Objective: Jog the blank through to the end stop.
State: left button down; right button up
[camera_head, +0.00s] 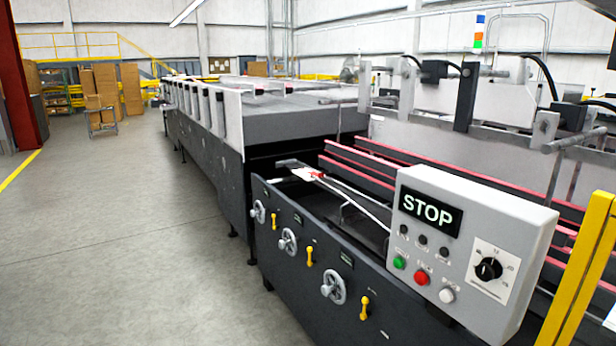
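A grey control box (470,255) stands at the front right of the machine. Its lit display (426,212) reads STOP. Under it are a green button (400,263), a red button (421,278) and a white button (447,295). A black rotary dial (488,269) is on the right of its face. A small white piece with red on it (308,174) lies in the machine's open bed; I cannot tell whether it is the blank. I cannot make out the end stop. Neither gripper is in view.
The long dark folder gluer (205,140) runs away to the back left, with handwheels (333,287) and yellow levers (309,257) on its side. Red-edged rails (440,172) run behind the box. A yellow post (580,270) stands at the right. The floor (110,240) at left is clear.

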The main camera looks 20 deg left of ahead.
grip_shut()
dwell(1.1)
